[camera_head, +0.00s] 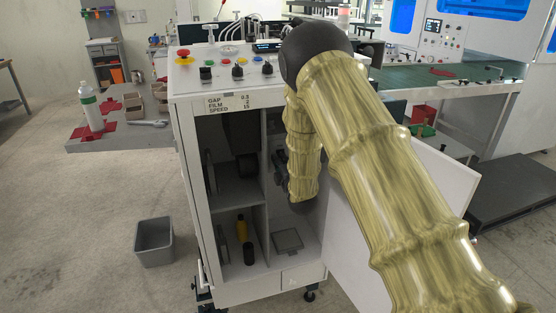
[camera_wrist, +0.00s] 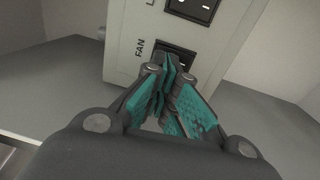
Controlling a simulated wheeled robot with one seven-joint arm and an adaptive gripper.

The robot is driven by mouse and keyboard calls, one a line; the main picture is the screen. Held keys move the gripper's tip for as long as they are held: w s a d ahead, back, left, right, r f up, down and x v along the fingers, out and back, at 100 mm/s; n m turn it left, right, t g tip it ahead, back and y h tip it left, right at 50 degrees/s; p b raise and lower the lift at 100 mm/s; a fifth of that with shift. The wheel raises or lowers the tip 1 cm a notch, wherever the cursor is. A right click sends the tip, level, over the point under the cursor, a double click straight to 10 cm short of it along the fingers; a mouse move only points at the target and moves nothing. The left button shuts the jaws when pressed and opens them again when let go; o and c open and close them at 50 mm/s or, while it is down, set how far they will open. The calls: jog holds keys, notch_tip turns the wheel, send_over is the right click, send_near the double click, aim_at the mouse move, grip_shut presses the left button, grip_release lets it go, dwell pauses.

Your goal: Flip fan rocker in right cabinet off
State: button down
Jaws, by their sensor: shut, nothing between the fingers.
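In the wrist view the black fan rocker (camera_wrist: 180,57) sits in a pale switch box, with the label FAN (camera_wrist: 139,47) to its left. My gripper (camera_wrist: 170,72) is shut and empty, its teal-padded fingertips at the rocker's lower edge and covering part of it. I cannot tell whether they touch, or which way the rocker is tipped. A second black rocker (camera_wrist: 194,8) is above, its label cut off. In the head view my gold arm reaches into the right compartment of the open cabinet (camera_head: 183,150); my gripper and the rocker are hidden behind it.
The open white cabinet door (camera_head: 440,180) stands right of my arm. A divider (camera_head: 266,170) splits the cabinet. A grey plate (camera_head: 288,240) lies low in the right compartment; a yellow bottle (camera_head: 241,228) stands at lower left. A grey bin (camera_head: 154,242) is on the floor.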

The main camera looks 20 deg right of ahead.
jog(key=s+r+b, duration=0.1)
jog(key=s+r, duration=0.1)
jog(key=s, duration=1.1)
jog(key=shift+b, duration=0.4)
jog(key=shift+a, duration=0.1)
jog(key=shift+f, duration=0.15)
